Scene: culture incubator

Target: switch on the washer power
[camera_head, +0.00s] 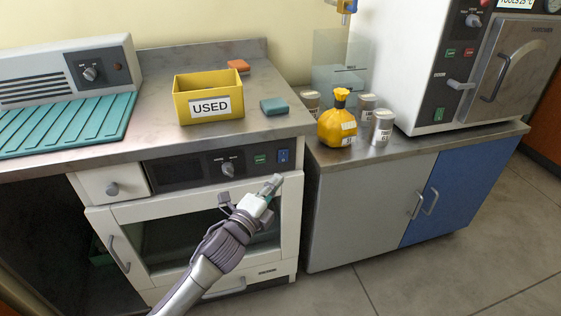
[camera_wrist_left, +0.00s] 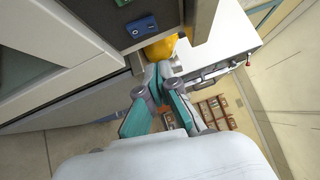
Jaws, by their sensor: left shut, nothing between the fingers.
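The washer (camera_head: 291,215) is the white front-loading unit under the counter, its door shut. Its dark control panel (camera_head: 195,170) carries a knob (camera_head: 228,169), a green button (camera_head: 260,159) and a blue power switch (camera_head: 283,156) at the right end. The blue switch also shows at the top of the left wrist view (camera_wrist_left: 143,26). My left gripper (camera_head: 274,181) is shut and empty, in front of the washer just below the blue switch. Its closed fingertips also show in the left wrist view (camera_wrist_left: 160,70), apart from the switch in that picture. My right gripper is out of view.
On the counter stand a yellow USED bin (camera_head: 210,112), an orange block (camera_head: 238,66), a teal block (camera_head: 275,106) and a teal mat (camera_head: 70,125). A yellow bag (camera_head: 337,125) and several cans stand on the right cabinet beside a white machine (camera_head: 405,60). The floor at front right is clear.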

